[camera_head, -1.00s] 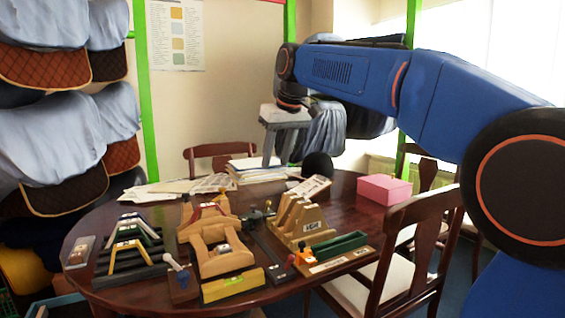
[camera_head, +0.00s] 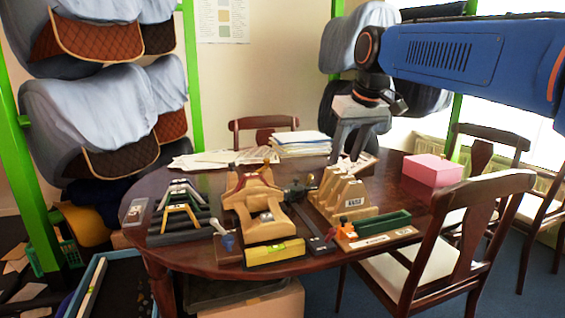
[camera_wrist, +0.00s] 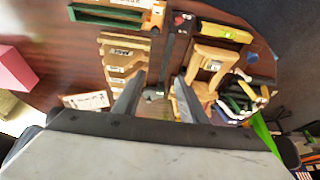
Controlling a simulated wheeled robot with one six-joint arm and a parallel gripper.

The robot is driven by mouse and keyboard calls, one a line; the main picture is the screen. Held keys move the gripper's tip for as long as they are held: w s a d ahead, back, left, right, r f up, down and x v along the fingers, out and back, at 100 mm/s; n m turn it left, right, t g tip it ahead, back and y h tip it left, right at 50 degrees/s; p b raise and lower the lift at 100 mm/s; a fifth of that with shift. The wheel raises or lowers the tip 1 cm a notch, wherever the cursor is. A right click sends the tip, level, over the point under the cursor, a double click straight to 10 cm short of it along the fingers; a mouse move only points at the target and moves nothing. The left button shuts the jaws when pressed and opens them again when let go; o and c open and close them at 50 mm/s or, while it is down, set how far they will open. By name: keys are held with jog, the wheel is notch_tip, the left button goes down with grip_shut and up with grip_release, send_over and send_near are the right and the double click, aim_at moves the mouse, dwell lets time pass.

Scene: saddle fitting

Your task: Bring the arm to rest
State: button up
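My gripper (camera_head: 350,150) hangs fingers-down above the back right part of the round table, behind the slotted wooden block. In the wrist view my gripper (camera_wrist: 160,85) has its two fingers apart, with nothing held between them. A wooden saddle tree (camera_head: 255,196) stands on the table to the left of the slotted block (camera_head: 342,196). The tree also shows in the wrist view (camera_wrist: 212,58). My blue arm comes in from the upper right, and part of it is outside the frame.
A rack with coloured gauges (camera_head: 180,214), a yellow level (camera_head: 275,252), a green tray (camera_head: 382,224), papers (camera_head: 300,143) and a pink box (camera_head: 433,170) are on the table (camera_head: 140,247). Chairs (camera_head: 440,240) stand around it. A saddle rack (camera_head: 95,110) is at left.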

jog(key=s+d+f+m, duration=0.1)
jog(key=s+d+f, duration=0.2)
jog(key=s+f, duration=0.6)
jog(key=s+d+f+m+h, duration=0.1)
jog(key=s+d+f, duration=0.2)
jog(key=s+f, duration=0.6)
jog(key=s+d+f+m, duration=0.1)
jog(key=s+d+f, duration=0.3)
jog(key=s+f, duration=0.5)
jog(key=shift+s+f, duration=0.35)
jog(key=shift+s, duration=0.45)
